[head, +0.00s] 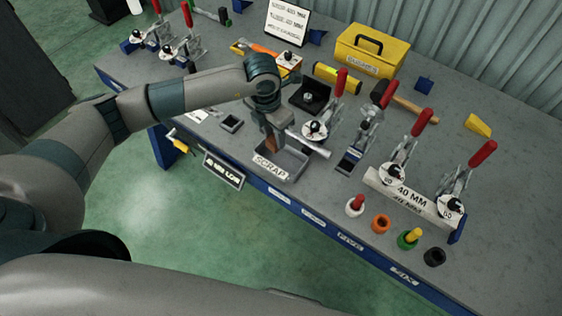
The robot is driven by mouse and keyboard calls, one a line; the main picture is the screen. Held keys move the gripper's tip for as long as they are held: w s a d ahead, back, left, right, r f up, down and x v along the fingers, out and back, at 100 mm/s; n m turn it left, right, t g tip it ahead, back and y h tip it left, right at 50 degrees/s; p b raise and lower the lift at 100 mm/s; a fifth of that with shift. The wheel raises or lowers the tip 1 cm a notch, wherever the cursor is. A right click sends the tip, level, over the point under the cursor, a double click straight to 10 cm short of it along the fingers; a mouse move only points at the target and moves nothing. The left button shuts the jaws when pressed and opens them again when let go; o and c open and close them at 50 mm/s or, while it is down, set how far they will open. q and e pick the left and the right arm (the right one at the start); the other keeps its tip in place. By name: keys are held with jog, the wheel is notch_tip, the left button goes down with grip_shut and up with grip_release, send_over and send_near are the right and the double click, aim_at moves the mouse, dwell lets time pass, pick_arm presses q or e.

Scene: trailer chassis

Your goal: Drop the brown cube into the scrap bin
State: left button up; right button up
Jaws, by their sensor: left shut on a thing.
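The scrap bin (297,172) is a low grey open tray with a white SCRAP label, at the front edge of the bench. My left gripper (273,128) points down above the bin's left part. It is shut on the brown cube (270,144), which shows just below it, over or inside the bin's opening. I cannot tell whether the cube touches the bin floor. My right gripper is not in view.
Toggle clamps with red handles, such as this one (338,85), stand to the right of the bin. A black open box (311,97) lies behind it. A small dark square tray (231,123) is to the left. A yellow toolbox (371,52) stands at the back.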

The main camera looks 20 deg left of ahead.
pick_arm(q)
jog(key=shift+f, duration=0.5)
jog(key=o, duration=1.1)
jog(key=shift+o, duration=0.2)
jog(key=shift+r, duration=0.15)
jog(key=shift+r+b, duration=0.5)
jog(key=shift+r, duration=0.1)
notch_tip(320, 180, up, 16)
jog(key=s+a+b, duration=0.1)
jog(key=b, duration=0.4)
jog(key=shift+s, duration=0.4)
jog(key=shift+f, duration=0.1)
